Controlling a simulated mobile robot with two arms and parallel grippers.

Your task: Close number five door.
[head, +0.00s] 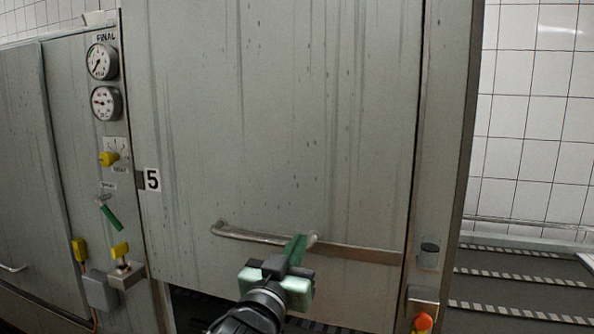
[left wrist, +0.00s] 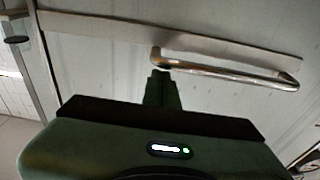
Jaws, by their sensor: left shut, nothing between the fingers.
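The number five door (head: 280,120) is a tall grey steel panel with streaks and drops, marked by a "5" plate (head: 152,180) at its left edge. Below its lower edge a dark gap (head: 195,308) shows. A horizontal bar handle (head: 250,236) runs across the lower door; it also shows in the left wrist view (left wrist: 230,75). My left gripper (head: 299,243) is shut and empty, its fingertips at the handle's right end in the head view. In the left wrist view, the fingertips (left wrist: 160,78) are close by one handle end; I cannot tell whether they touch. My right gripper is not in view.
Left of the door is a panel with two gauges (head: 102,62), a yellow knob (head: 109,158) and a green lever (head: 110,217). A red and yellow button (head: 422,322) is at lower right. A slatted surface (head: 520,285) lies right, before white tiles (head: 540,120).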

